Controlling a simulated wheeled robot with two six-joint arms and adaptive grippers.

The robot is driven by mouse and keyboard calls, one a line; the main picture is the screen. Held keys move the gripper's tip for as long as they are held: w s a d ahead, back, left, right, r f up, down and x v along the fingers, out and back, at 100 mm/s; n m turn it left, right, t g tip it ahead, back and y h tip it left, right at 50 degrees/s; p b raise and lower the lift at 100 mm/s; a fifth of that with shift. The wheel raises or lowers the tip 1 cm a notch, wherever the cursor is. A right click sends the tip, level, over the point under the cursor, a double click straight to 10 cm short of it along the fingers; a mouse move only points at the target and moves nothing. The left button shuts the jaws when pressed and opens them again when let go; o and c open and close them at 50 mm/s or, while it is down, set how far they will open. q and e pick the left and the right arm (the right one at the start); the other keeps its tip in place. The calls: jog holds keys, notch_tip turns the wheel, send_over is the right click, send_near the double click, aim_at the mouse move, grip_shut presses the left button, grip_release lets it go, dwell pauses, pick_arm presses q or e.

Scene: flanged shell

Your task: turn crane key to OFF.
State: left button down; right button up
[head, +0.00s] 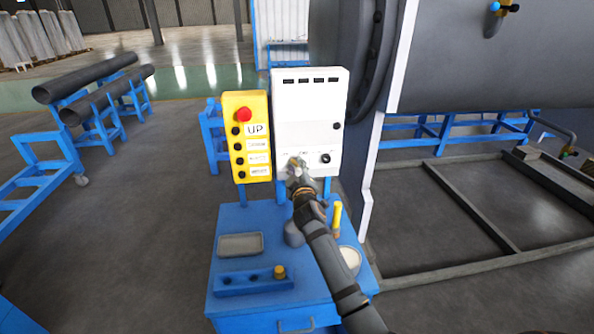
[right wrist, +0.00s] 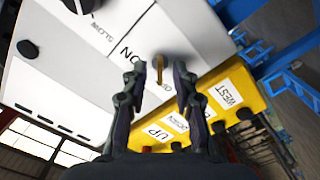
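The crane key (right wrist: 159,68) is a small brass-coloured key on the white control panel (head: 308,110). In the right wrist view it stands between my right gripper's fingertips (right wrist: 159,74), with a gap on each side. The gripper is open and very close to the panel face. An ON label (right wrist: 125,52) is beside the key; a label on its other side is partly covered by a finger. In the head view my right gripper (head: 296,166) is at the panel's lower left and hides the key. My left gripper is out of view.
A yellow button box (head: 247,137) with a red button stands close left of the panel. A dark selector knob (head: 325,158) is to the right of the gripper. A blue cart (head: 226,305) below carries a tray (head: 240,245), small parts and a yellow-handled tool (head: 337,218).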

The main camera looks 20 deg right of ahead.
jog(key=v, duration=1.2)
